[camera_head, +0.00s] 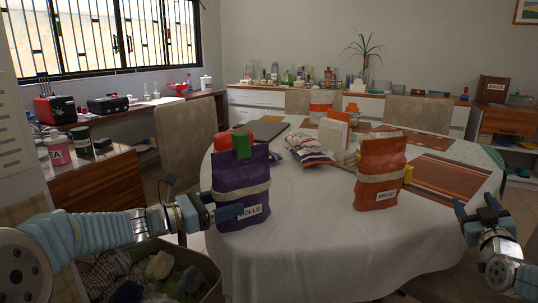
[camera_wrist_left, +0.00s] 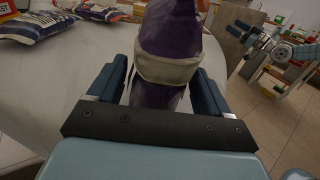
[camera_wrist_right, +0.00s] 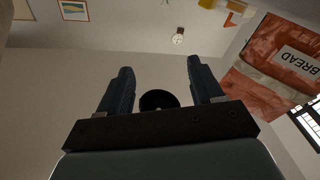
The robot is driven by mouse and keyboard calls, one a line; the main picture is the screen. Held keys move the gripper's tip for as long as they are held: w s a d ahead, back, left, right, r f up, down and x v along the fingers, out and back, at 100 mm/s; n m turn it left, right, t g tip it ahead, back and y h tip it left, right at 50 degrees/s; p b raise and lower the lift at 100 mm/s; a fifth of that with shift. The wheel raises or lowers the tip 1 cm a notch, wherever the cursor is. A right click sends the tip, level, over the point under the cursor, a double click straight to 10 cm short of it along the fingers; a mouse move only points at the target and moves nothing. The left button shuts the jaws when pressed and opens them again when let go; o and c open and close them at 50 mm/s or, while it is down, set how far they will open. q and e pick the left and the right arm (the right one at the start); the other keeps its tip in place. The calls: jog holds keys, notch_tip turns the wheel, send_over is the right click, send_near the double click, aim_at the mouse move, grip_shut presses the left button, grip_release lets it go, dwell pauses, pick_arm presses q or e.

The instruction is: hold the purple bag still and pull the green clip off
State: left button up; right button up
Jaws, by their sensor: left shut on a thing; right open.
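The purple bag (camera_head: 238,192), labelled ROLLS with a pale band, stands upright at the near left of the table. The green clip (camera_head: 242,144) sits on its top edge. My left gripper (camera_head: 228,212) is shut on the lower part of the purple bag, below the band. In the left wrist view the bag (camera_wrist_left: 168,40) stands between the two fingers; the clip is not clearly visible there. My right gripper (camera_head: 481,210) is open and empty off the table's right side, far from the clip. Its spread fingers (camera_wrist_right: 160,85) also show in the right wrist view.
An orange BREAD bag (camera_head: 380,175) stands right of the purple bag, between it and my right gripper. A red item (camera_head: 222,141) is just behind the purple bag. A patterned packet (camera_head: 308,149) lies farther back. The white cloth (camera_head: 300,225) between the bags is clear.

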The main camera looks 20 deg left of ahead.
jog(key=s+a+r+n+t+y, duration=0.1)
jog(key=s+a+r+y, duration=0.1)
jog(key=a+r, duration=0.45)
jog(key=s+a+r+n+t+y, duration=0.1)
jog(key=s+a+r+y, duration=0.15)
jog(key=r, duration=0.75)
jog(key=s+a+r+n+t+y, duration=0.1)
jog(key=s+a+r, duration=0.2)
jog(key=a+r, duration=0.35)
jog(key=n+g+y, duration=0.2)
jog(key=g+y, duration=0.5)
jog(key=g, duration=0.5)
send_near(244, 141)
jog(key=x, duration=1)
jog(key=shift+x, duration=0.85)
jog(key=shift+r, duration=0.1)
